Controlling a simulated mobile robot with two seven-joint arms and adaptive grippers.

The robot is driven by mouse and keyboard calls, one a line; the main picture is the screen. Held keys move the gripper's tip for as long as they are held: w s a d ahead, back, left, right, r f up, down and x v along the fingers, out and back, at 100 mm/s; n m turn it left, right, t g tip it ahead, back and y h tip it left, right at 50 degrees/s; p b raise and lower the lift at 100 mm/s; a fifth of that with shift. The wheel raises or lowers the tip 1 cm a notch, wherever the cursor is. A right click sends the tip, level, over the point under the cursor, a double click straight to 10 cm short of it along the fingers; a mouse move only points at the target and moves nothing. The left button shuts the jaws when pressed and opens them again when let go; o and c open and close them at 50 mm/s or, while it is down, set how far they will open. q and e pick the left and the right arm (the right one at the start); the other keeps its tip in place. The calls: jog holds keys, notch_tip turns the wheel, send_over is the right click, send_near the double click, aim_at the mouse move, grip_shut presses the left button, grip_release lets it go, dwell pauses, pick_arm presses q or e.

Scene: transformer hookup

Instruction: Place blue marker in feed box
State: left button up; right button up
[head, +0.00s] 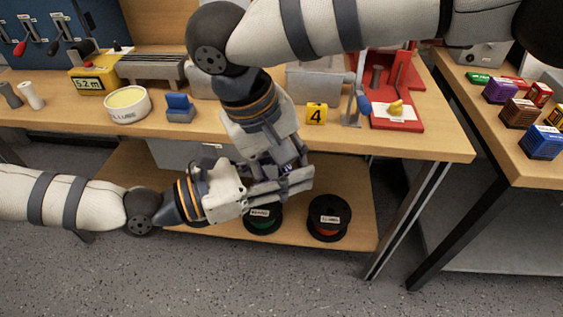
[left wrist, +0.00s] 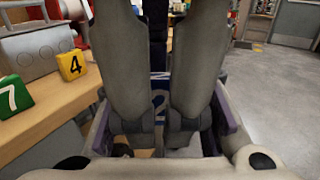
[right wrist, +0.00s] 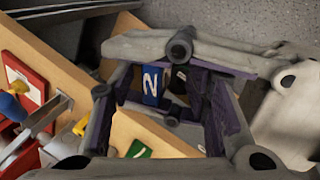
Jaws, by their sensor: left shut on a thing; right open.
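The blue marker, with a white 2, shows between grey fingers in the left wrist view (left wrist: 158,98) and in the right wrist view (right wrist: 152,86). In the head view it is almost wholly hidden by the grippers. My left gripper (head: 298,181) is shut on it, in the air in front of the table's front edge. My right gripper (head: 284,172) is open and comes down from above at the same spot, its fingers close to the marker and the left fingers. Whether they touch the marker cannot be told. I cannot surely tell which thing is the feed box.
A yellow marker 4 (head: 316,114) stands near the front edge of the table (head: 410,142), before a grey box (head: 312,82). A red fixture (head: 398,116) is to its right. Two cable spools (head: 328,217) sit on the lower shelf. A green marker 7 (left wrist: 14,96) stands left of the 4.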

grip_shut()
pick_arm(q)
jog(key=shift+o, duration=0.2)
jog(key=shift+c, duration=0.2)
jog(key=o, duration=1)
jog(key=shift+o, duration=0.2)
